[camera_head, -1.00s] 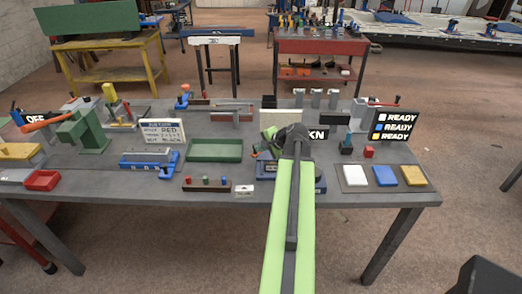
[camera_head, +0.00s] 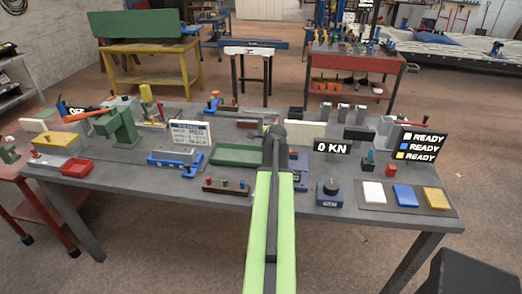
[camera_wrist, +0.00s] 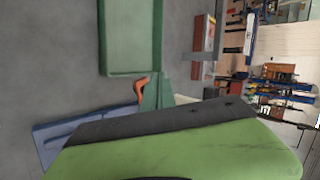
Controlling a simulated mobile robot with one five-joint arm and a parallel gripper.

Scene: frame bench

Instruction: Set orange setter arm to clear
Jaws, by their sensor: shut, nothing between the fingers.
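An orange lever (camera_head: 88,114) slants from a green press-like block (camera_head: 118,126) at the bench's left. A small orange curved piece (camera_wrist: 140,86) beside a green wedge (camera_wrist: 158,92) shows in the wrist view, past the end of a green tray. I cannot tell which orange part is the setter arm, and no "clear" mark is readable. My gripper (camera_head: 274,132) is over the middle of the bench, right of the green tray (camera_head: 237,155), and is shut and empty. My arm largely hides its fingertips in the head view. Its dark and green body fills the lower wrist view.
A "0 KN" display (camera_head: 332,146), a black knob on a blue base (camera_head: 329,192) and a READY board (camera_head: 418,146) stand to the right. A lettered sign (camera_head: 190,133) stands left of the tray. Fixtures crowd the bench; its front edge has narrow bare strips.

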